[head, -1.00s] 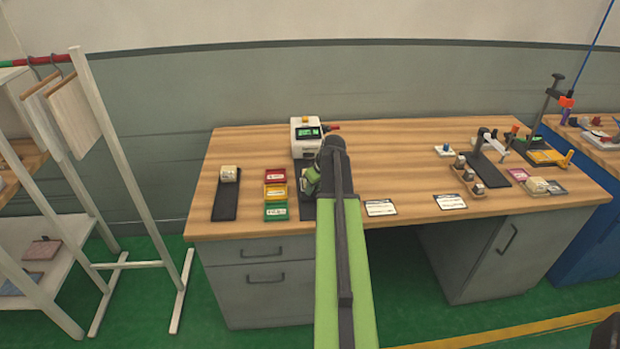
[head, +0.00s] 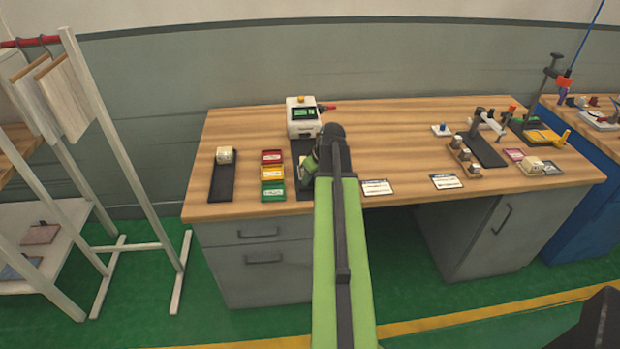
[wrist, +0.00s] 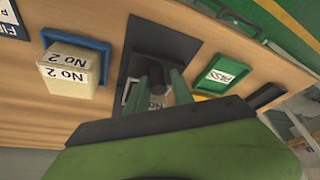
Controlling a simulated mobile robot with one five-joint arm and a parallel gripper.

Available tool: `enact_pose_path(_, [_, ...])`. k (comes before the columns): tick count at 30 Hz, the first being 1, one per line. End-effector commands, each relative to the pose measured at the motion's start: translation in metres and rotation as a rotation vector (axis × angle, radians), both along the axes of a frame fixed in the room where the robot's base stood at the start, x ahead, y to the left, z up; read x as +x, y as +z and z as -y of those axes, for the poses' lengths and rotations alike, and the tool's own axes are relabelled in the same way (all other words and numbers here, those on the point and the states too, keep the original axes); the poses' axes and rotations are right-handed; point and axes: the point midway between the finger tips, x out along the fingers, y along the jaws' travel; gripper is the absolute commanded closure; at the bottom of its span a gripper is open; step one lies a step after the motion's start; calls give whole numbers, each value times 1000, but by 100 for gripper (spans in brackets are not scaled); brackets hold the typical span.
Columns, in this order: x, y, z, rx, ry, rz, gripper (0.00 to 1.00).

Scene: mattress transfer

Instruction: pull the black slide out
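The black slide (head: 302,148) lies on the table, running from the front of the white machine (head: 303,118) towards the table's front edge. A pale block marked No 2 (wrist: 157,101) shows partly between the fingers.
Left of the slide are red (head: 271,157), yellow (head: 272,173) and green trays (head: 273,191). In the wrist view another No 2 block (wrist: 70,74) sits at a blue tray (wrist: 92,45). White cards (head: 376,187) lie right of my arm.

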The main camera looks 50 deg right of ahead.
Motion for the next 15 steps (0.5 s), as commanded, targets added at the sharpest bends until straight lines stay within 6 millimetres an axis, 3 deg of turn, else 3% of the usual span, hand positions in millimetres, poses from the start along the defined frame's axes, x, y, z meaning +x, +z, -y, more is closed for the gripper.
enact_pose_path(5, [-7, 22, -1, -1, -1, 1, 71])
enact_pose_path(15, [-35, 96, -5, 1, -2, 0, 71])
